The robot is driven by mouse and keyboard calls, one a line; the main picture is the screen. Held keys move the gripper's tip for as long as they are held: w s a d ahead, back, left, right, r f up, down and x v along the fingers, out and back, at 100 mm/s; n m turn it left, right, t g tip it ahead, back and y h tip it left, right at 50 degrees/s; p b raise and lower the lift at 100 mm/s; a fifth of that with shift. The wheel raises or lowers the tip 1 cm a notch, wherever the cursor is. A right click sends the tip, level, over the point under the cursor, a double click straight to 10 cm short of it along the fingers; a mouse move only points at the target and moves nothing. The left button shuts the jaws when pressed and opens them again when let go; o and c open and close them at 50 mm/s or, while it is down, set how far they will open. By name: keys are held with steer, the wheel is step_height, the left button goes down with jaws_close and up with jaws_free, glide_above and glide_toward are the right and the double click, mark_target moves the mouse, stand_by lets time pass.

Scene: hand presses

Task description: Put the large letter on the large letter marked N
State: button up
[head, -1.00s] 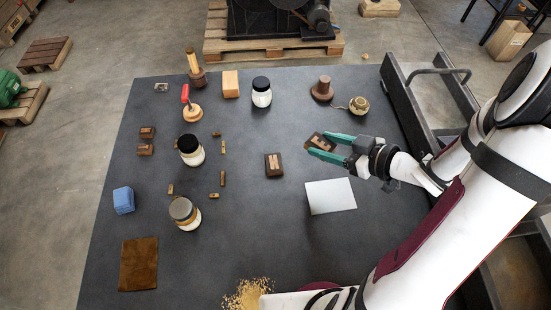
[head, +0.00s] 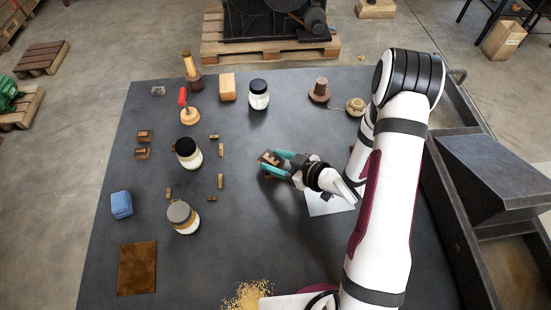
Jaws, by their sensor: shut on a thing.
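My gripper (head: 273,166) is shut on a large letter (head: 269,157), a dark brown block with a paler raised character that I cannot read surely. It holds the block over the middle of the dark table, at the place of the other large letter, the one marked N. That one is now almost wholly hidden under the held block and my fingers. I cannot tell whether the two blocks touch or how much height lies between them. The held block looks turned at an angle in the picture.
A white sheet (head: 318,208) lies right of the gripper, partly under my arm. Several small type pieces (head: 221,180), two small blocks (head: 143,153) and jars (head: 188,153) stand to the left. A blue stack (head: 121,204) and brown cloth (head: 137,268) lie further left.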

steer(key=o, duration=1.3)
steer(key=shift+o, duration=0.2)
steer(key=v, duration=1.2)
steer(key=w+d+r+m+g+h, duration=0.1)
steer(key=d+r+m+h, duration=0.2)
steer(key=d+h, duration=0.2)
steer(key=d+r+m+g+h, duration=0.1)
steer(key=d+r+m+h, duration=0.15)
steer(key=d+h, duration=0.3)
steer(key=s+a+r+m+g, duration=0.4)
steer(key=s+m, duration=0.2)
steer(key=s, duration=0.3)
steer(key=shift+s+a+r, duration=0.3)
steer(key=shift+s+a, duration=0.05)
steer(key=shift+o, duration=0.3)
steer(key=s+a+r+m+g+y, duration=0.2)
steer(key=s+a+r+m+y, duration=0.1)
steer(key=s+a, duration=0.6)
steer(key=shift+s+a+r+g+y, duration=0.25)
steer(key=shift+s+a+g+y, duration=0.15)
steer(key=shift+a, duration=0.4)
